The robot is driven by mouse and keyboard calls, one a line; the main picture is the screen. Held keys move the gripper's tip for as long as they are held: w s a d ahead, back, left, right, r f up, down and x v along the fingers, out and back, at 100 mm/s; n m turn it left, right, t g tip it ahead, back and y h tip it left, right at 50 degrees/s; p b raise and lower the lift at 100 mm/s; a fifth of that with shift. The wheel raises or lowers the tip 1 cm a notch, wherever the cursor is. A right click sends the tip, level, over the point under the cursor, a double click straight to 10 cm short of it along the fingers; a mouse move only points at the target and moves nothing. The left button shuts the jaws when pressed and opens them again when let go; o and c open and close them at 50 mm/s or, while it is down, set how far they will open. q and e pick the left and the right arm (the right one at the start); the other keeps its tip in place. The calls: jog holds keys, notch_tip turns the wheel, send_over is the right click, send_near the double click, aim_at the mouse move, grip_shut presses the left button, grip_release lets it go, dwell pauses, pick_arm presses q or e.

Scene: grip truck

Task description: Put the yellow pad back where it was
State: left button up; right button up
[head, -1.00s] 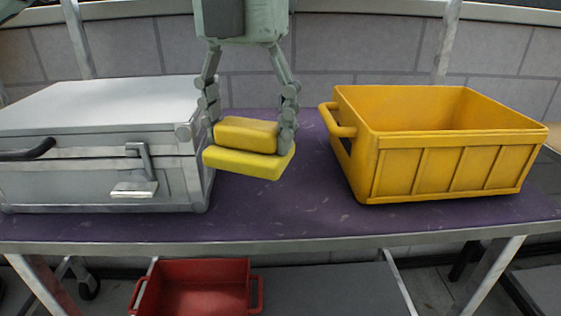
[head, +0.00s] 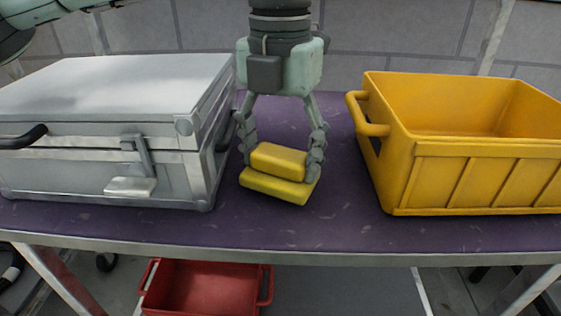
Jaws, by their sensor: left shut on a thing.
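The yellow pad (head: 276,187) is a flat block with a narrower raised top part. My left gripper (head: 281,160) points down from above and is shut on the pad, one finger at each end of the raised part. The pad is slightly tilted in the picture, low over the purple table top (head: 290,229), between the silver case and the yellow crate. I cannot tell whether its underside touches the table. My right gripper is not in view.
The closed silver case (head: 105,165) stands left of the pad, close to my gripper. The open yellow crate (head: 485,180) stands at the right, its handle facing the pad. Purple table is clear between them. A red bin (head: 208,287) sits below the table.

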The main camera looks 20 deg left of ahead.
aim_at(281, 152)
pick_arm(q)
jog(key=shift+f, duration=0.95)
jog(key=o, duration=0.8)
jog(key=shift+c, duration=0.2)
jog(key=shift+o, duration=1.7)
notch_tip(281, 152, up, 12)
jog(key=shift+f, duration=0.2)
jog(key=shift+r, duration=0.4)
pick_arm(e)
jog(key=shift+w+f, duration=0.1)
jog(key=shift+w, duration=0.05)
